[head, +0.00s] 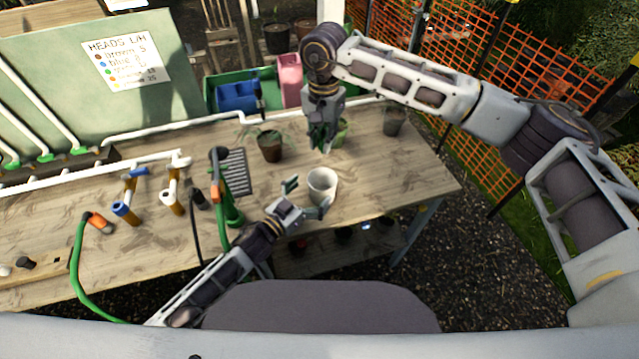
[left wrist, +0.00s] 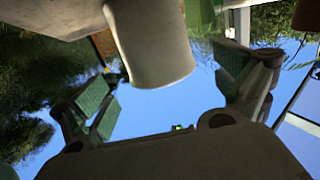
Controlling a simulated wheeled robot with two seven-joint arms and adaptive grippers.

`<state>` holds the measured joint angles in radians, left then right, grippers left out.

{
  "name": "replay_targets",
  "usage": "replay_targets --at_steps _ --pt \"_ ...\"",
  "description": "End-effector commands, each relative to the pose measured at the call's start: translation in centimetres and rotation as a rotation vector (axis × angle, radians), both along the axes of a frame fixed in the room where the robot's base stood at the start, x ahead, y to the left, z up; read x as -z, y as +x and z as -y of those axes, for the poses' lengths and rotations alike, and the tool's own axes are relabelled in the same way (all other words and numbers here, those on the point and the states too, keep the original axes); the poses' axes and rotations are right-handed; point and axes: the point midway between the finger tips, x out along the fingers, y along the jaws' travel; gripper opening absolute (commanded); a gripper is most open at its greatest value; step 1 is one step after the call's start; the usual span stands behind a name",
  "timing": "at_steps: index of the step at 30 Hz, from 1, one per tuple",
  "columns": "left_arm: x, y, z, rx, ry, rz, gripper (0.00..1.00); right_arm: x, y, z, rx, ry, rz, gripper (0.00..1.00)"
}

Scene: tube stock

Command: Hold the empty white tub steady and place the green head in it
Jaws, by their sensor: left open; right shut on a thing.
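The white tub (head: 322,187) stands upright near the table's front edge, and no contents show inside it. It also hangs into the upper middle of the left wrist view (left wrist: 150,45). My left gripper (head: 308,197) is open, with its fingers spread to either side of the tub. The fingers also show apart in the left wrist view (left wrist: 165,100), and I see no contact with the tub. My right gripper (head: 322,146) points down above the table behind the tub. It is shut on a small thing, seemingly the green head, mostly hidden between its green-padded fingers.
A brown pot with a plant (head: 270,147) and a grey rack (head: 234,171) are to the left. Hoses and pipe pieces cover the left table. The table (head: 405,180) is clear right of the tub.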

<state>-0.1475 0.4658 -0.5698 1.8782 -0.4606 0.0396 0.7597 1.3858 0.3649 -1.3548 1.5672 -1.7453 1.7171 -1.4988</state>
Motion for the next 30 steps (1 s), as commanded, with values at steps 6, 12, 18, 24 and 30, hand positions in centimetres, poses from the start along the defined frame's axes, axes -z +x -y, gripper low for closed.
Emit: replay_targets --at_steps 6,12,18,24,30 --pt "0.0 1.5 1.2 0.000 0.000 0.001 0.99 0.0 0.0 0.0 0.000 0.000 0.000 0.10" --pt "0.1 2.5 2.1 0.001 -0.001 0.000 0.99 0.0 0.0 0.0 0.000 0.000 0.000 0.10" --pt "0.2 3.0 2.5 0.001 0.000 0.000 0.99 0.0 0.0 0.0 0.000 0.000 0.000 0.10" --pt "0.2 3.1 2.5 0.001 0.000 0.000 0.99 0.0 0.0 0.0 0.000 0.000 0.000 0.10" --pt "0.2 3.1 2.5 0.001 0.000 0.000 0.90 0.0 0.0 0.0 0.000 0.000 0.000 0.10"
